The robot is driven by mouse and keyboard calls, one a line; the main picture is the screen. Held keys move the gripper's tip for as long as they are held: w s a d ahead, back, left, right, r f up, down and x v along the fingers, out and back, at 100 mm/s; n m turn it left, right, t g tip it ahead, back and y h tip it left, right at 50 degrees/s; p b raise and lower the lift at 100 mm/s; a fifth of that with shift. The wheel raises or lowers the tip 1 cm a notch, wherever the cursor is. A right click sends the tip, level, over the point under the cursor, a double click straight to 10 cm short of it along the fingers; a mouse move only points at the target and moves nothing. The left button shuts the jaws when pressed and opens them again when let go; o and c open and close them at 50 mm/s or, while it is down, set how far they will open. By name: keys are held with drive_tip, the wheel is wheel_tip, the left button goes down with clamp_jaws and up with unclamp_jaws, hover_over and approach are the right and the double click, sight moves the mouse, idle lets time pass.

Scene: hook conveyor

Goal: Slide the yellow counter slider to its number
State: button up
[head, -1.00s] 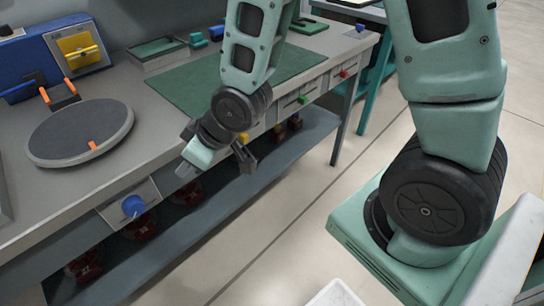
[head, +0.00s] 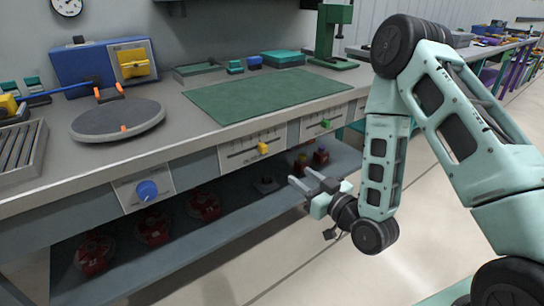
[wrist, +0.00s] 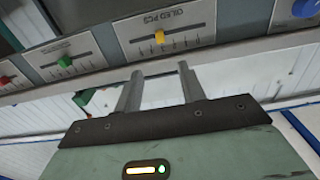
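The yellow slider (head: 263,148) sits on a scale on a white panel (head: 229,161) at the bench's front edge, a little right of the scale's middle. In the wrist view, the yellow slider (wrist: 159,37) shows beyond my fingertips, and the panel (wrist: 135,30) carries lettering that seems to read "OILED PCS". The scale numbers are too small to read. My gripper (head: 299,174) is open and empty, in front of the bench, lower than the slider and right of it in the head view. In the wrist view, my gripper (wrist: 160,68) has its two fingers apart, touching nothing.
A green slider (head: 326,124) is on the neighbouring panel to the right. A blue knob (head: 148,190) is to the left. The bench top holds a green mat (head: 265,100) and a grey turntable (head: 118,119). A lower shelf (head: 225,235) holds red parts. Floor in front is clear.

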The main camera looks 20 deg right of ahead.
sight(265, 149)
drive_tip(key=b+x, duration=0.2)
drive_tip(key=x, duration=1.5)
drive_tip(key=shift+s, duration=0.1)
